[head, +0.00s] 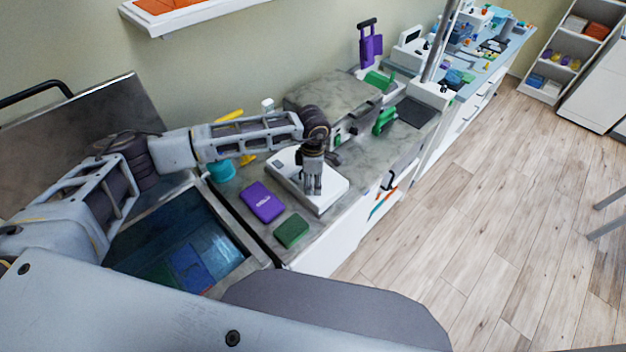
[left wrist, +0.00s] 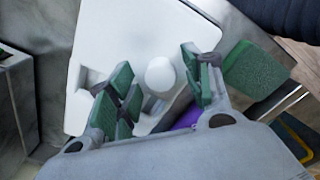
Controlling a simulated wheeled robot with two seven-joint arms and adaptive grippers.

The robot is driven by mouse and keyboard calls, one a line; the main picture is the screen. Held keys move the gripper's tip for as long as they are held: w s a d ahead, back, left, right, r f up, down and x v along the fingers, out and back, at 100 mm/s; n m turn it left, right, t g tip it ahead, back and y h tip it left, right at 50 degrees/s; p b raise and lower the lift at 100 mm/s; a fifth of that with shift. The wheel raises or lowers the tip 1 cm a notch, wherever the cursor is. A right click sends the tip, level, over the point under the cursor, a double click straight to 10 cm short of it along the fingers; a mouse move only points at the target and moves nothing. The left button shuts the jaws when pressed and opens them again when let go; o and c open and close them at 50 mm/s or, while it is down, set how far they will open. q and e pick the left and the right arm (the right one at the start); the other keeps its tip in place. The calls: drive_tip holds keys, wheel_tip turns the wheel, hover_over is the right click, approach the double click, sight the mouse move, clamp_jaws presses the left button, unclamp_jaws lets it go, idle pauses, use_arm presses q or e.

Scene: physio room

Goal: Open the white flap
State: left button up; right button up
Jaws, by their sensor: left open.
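The white flap (head: 324,184) is a flat white panel on the marbled counter and looks closed. In the left wrist view the white flap (left wrist: 120,45) fills the upper middle, with a round white knob (left wrist: 160,74) standing on it. My left gripper (head: 313,190) points down over the flap. In the left wrist view my left gripper (left wrist: 158,88) is open, its green-padded fingers on either side of the knob. I cannot tell whether they touch it. My right gripper is not in view.
A purple box (head: 262,202) and a green block (head: 291,231) lie near the flap on the counter. A teal round item (head: 221,171) sits behind my left forearm. An open basin (head: 185,245) with a raised lid (head: 85,125) is at left.

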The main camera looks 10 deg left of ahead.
use_arm(q)
drive_tip(key=shift+f, duration=0.25)
drive_tip(key=shift+c, duration=0.2)
clamp_jaws()
